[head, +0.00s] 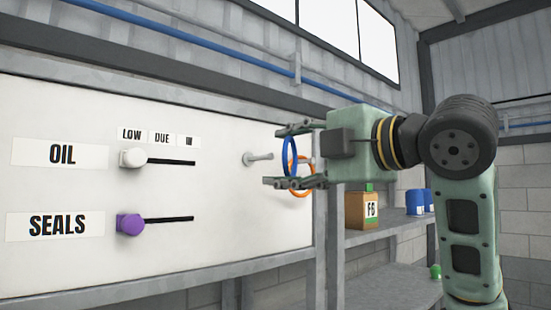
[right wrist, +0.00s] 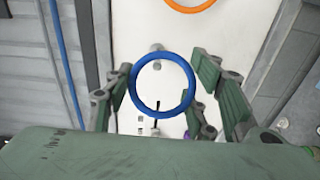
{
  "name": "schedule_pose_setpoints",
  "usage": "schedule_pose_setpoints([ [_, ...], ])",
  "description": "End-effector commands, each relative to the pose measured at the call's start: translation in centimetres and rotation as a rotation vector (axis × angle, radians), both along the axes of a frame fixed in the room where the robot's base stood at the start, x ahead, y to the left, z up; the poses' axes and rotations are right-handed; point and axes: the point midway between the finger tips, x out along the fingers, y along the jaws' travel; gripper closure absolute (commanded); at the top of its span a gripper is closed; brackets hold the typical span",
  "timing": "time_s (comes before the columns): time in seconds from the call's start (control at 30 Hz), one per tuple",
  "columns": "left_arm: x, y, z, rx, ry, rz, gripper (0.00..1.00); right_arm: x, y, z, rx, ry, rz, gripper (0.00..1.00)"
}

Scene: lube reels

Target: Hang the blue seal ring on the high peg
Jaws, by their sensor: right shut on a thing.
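The blue seal ring (head: 289,140) is upright between the fingers of my right gripper (head: 275,156), which is shut on it. In the right wrist view the blue ring (right wrist: 135,86) spans the space between the fingers (right wrist: 163,82). A pale peg (head: 262,157) sticks out of the white board, left of the ring in the head view and apart from it. In the right wrist view a grey peg (right wrist: 157,47) shows just above the ring. Whether this peg is the high one, I cannot tell. My left gripper is not in view.
An orange ring (head: 307,165) shows partly behind my right gripper; its support is hidden. The white board (head: 215,235) carries a white knob (head: 132,158) and a purple knob (head: 130,224) on slots. Right of the board, shelves hold a brown container (head: 361,212) and blue containers (head: 415,203).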

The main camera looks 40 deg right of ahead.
Motion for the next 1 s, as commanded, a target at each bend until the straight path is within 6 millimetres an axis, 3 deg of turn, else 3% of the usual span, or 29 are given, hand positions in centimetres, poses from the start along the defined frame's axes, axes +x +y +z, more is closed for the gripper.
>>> schedule_pose_setpoints([
  [0.43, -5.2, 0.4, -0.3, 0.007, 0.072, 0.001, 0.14, 2.3, 0.2, -0.3, 0.001, 0.002, 0.0, 0.63],
  [0.57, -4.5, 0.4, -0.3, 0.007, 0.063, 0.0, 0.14, 3.1, 0.3, -0.4, 0.001, 0.001, 0.001, 0.63],
  [0.8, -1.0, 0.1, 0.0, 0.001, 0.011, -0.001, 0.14, 4.5, 0.4, -0.5, 0.0, 0.0, 0.001, 0.63],
  [1.0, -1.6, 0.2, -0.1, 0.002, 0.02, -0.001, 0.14, 5.8, 0.5, -0.6, 0.0, 0.001, 0.0, 0.63],
])
